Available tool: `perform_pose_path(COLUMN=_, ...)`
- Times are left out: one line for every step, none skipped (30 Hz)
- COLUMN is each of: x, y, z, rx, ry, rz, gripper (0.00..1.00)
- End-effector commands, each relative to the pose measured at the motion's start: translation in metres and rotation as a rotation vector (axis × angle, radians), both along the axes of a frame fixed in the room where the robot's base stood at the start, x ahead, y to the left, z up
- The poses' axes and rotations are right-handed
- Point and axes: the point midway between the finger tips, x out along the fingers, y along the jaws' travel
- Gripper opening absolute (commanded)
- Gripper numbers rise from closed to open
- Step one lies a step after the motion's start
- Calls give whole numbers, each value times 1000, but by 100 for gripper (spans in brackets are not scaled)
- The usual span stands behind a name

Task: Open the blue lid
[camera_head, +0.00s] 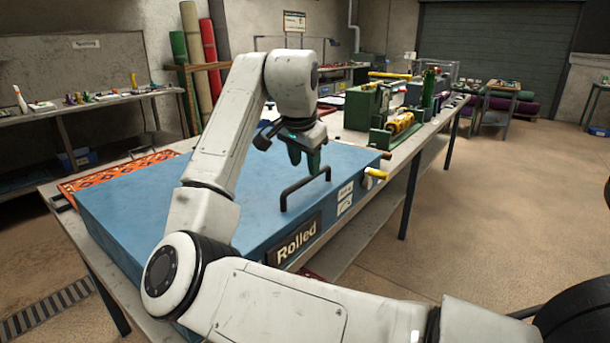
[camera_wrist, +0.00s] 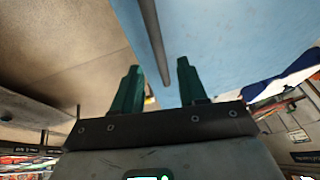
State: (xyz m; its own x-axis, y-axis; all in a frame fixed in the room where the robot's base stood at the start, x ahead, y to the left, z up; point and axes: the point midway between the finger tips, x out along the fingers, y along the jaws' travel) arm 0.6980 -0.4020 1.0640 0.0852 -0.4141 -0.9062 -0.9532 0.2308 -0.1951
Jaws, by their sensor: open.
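The blue lid (camera_head: 150,195) is a broad, flat blue panel lying level on the long workbench, with a "Rolled" sign on its front side. A black bar handle (camera_head: 304,182) stands up near its front edge. My gripper (camera_head: 304,168) is open and empty, its dark green fingers pointing down just above and behind the handle as seen from the head. In the wrist view the blue lid (camera_wrist: 215,40) fills the upper middle. The handle (camera_wrist: 152,40) runs lengthwise, its near end between my fingertips (camera_wrist: 159,66) in the picture. Contact cannot be told. My arm hides part of the lid.
A yellow-tipped knob (camera_head: 375,173) sticks out at the lid's right end. Green machinery (camera_head: 365,105) and a green bottle (camera_head: 429,88) stand farther along the bench. Open floor (camera_head: 500,200) is to the right.

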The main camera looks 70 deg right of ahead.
Motion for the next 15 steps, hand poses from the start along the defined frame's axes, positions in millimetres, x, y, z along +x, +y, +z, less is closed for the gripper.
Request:
perform_pose_path(x=0, y=-3, z=-10, rx=3, ry=3, rz=0, gripper=42)
perform_pose_path(x=1, y=-5, z=-14, rx=2, ry=3, rz=0, gripper=42)
perform_pose_path(x=1, y=-8, z=-19, rx=0, ry=2, rz=0, gripper=42)
perform_pose_path(x=2, y=-9, z=-22, rx=1, ry=2, rz=0, gripper=42)
perform_pose_path(x=2, y=-11, z=-25, rx=1, ry=2, rz=0, gripper=42)
perform_pose_path(x=2, y=-13, z=-29, rx=1, ry=1, rz=1, gripper=42)
perform_pose_path(x=3, y=-14, z=-31, rx=0, ry=1, rz=1, gripper=42)
perform_pose_path(x=3, y=-15, z=-33, rx=0, ry=1, rz=1, gripper=42)
perform_pose_path(x=3, y=-16, z=-35, rx=0, ry=1, rz=1, gripper=42)
perform_pose_path(x=3, y=-16, z=-36, rx=0, ry=1, rz=1, gripper=42)
perform_pose_path(x=3, y=-17, z=-37, rx=0, ry=1, rz=1, gripper=42)
perform_pose_path(x=3, y=-17, z=-38, rx=0, ry=1, rz=1, gripper=42)
perform_pose_path(x=3, y=-17, z=-39, rx=0, ry=0, rz=1, gripper=42)
perform_pose_path(x=3, y=-17, z=-39, rx=0, ry=0, rz=0, gripper=42)
perform_pose_path(x=3, y=-18, z=-39, rx=0, ry=0, rz=0, gripper=42)
